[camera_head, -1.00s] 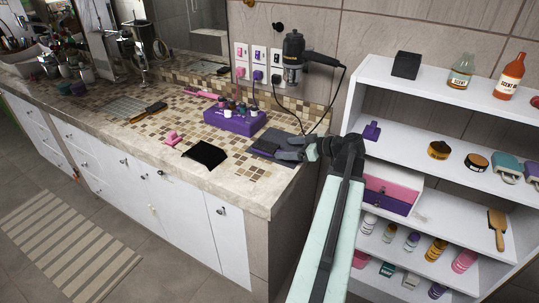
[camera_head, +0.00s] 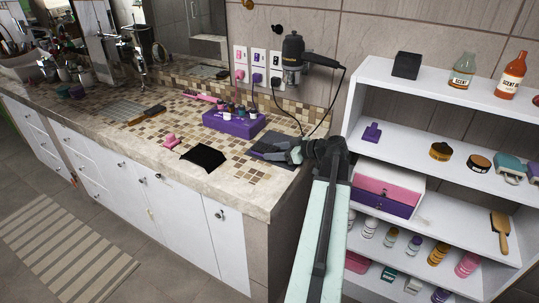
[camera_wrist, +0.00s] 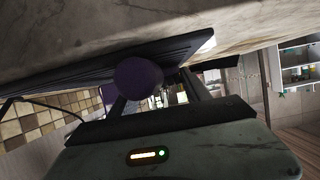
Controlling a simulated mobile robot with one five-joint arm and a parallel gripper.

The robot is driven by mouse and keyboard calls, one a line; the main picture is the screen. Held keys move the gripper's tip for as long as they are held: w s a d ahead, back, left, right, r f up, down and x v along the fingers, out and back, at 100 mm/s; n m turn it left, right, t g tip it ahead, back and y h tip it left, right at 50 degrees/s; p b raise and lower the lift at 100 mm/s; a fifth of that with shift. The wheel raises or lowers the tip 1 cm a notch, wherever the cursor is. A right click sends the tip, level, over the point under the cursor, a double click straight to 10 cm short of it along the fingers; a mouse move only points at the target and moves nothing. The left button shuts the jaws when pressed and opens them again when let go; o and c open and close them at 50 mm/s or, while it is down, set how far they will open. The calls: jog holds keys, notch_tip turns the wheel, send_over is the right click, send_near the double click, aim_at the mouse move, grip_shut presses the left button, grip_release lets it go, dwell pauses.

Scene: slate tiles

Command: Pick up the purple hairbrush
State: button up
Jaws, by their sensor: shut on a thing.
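The purple hairbrush shows as a rounded purple end (camera_wrist: 138,77) between the fingers in the wrist view; the rest of it is hidden. My gripper (camera_wrist: 158,88) is shut on it. In the head view my gripper (camera_head: 288,153) is low at the right end of the counter, beside a dark flat pad (camera_head: 265,148). The hairbrush cannot be made out clearly there. The pad's dark slab (camera_wrist: 75,78) lies close to the purple end in the wrist view; I cannot tell whether they touch.
A purple box (camera_head: 234,122) of small bottles and a black cloth-like square (camera_head: 204,157) are on the counter (camera_head: 240,193). A hairdryer (camera_head: 292,55) hangs on the wall, its cord near my gripper. A white shelf (camera_head: 440,130) with bottles and jars stands right of my arm.

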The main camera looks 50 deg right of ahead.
aim_at(275, 151)
notch_tip(275, 151, up, 10)
jog(key=p, duration=1)
jog(key=shift+a, duration=0.1)
